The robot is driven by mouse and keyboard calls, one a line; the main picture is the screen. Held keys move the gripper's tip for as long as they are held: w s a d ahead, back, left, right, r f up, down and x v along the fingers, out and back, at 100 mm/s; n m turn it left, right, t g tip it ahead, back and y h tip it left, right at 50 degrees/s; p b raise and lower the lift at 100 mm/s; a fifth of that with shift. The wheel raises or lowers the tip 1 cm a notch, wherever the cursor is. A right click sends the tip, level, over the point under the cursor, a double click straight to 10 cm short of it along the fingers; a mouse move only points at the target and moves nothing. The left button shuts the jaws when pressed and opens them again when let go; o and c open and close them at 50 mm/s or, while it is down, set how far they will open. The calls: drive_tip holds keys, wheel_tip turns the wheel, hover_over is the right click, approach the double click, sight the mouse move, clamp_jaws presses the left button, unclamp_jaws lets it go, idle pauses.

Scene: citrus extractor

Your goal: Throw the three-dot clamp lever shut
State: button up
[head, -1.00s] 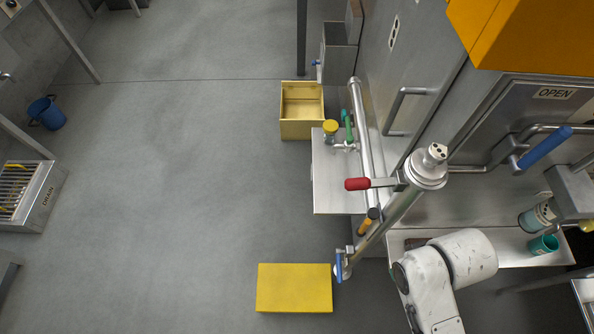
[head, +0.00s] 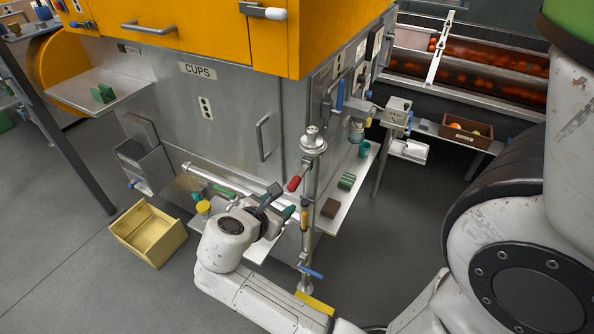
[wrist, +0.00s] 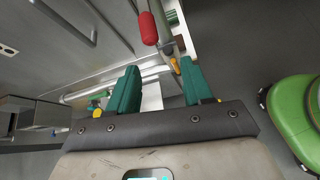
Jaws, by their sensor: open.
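A red-handled lever (head: 294,183) is on the upright metal post (head: 313,142), below its capped top. Its red grip also shows at the top of the wrist view (wrist: 148,28). Lower on the post are an orange-handled part (head: 303,222) and a blue-handled lever (head: 312,272). I cannot read dots that tell which lever is the three-dot one. My gripper (head: 277,203) is open and empty, left of the post and slightly below the red grip. In the wrist view its green fingers (wrist: 160,88) are apart, with the red grip beyond them.
A steel cabinet (head: 240,150) stands behind the post. A shelf (head: 340,205) to its right holds a brown block (head: 330,208) and a green block (head: 347,181). A yellow open box (head: 149,233) is on the floor at left. A yellow block (head: 315,303) lies below the post.

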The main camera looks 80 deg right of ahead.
sight(295, 180)
drive_tip(key=shift+n+g+h, duration=0.5)
drive_tip(key=shift+n+h, duration=0.2)
drive_tip(key=shift+n, duration=0.2)
drive_tip(key=d, duration=0.3)
drive_tip(key=s+d, duration=0.1)
drive_tip(key=d, duration=0.3)
drive_tip(key=d+f, duration=0.1)
drive_tip(key=d, duration=0.3)
drive_tip(key=shift+s+p, duration=0.35)
drive_tip(key=shift+s, duration=0.05)
clamp_jaws()
